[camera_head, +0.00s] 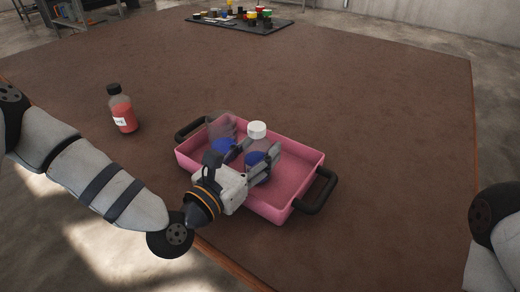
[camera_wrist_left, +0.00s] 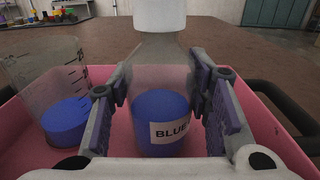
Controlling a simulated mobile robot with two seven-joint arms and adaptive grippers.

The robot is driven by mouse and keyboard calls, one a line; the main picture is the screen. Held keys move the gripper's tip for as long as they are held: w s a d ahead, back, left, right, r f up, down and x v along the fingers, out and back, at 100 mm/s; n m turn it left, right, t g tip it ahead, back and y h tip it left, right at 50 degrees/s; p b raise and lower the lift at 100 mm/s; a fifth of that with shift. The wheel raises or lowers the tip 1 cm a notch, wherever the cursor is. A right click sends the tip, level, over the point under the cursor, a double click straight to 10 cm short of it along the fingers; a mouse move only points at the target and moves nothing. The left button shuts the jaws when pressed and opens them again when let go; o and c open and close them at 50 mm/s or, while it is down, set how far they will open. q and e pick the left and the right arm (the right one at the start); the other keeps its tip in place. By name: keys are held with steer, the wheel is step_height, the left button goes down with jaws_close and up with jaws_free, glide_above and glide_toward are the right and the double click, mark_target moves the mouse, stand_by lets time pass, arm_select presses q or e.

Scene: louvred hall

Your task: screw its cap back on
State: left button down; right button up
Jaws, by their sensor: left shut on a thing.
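A clear bottle (camera_head: 257,176) with blue contents stands in the pink tray (camera_head: 305,167). In the left wrist view the bottle (camera_wrist_left: 161,112) is upright, with a label reading "BLUE". A white cap (camera_head: 257,130) sits at the top of its neck, and the cap (camera_wrist_left: 159,14) is cut off by the upper edge of the left wrist view. I cannot tell how tight it is. My left gripper (camera_head: 258,154) is shut on the bottle, one finger on each side. My right gripper is out of view; only part of my right arm shows at the right edge.
A clear beaker (camera_wrist_left: 66,118) with blue liquid stands left of the bottle in the tray. A red bottle (camera_head: 122,110) with a black cap stands on the brown table left of the tray. A dark mat (camera_head: 228,24) with several small jars lies far back. The table's right side is clear.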

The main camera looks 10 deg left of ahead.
arm_select(q)
steer(key=shift+w+a, duration=0.1)
steer(key=shift+w, duration=0.05)
steer(key=shift+f, duration=0.15)
steer(key=c, duration=0.8)
jaws_free()
steer(key=shift+c, duration=0.2)
steer(key=shift+r, duration=0.4)
steer(key=v, duration=1.2)
steer(key=shift+f, duration=0.2)
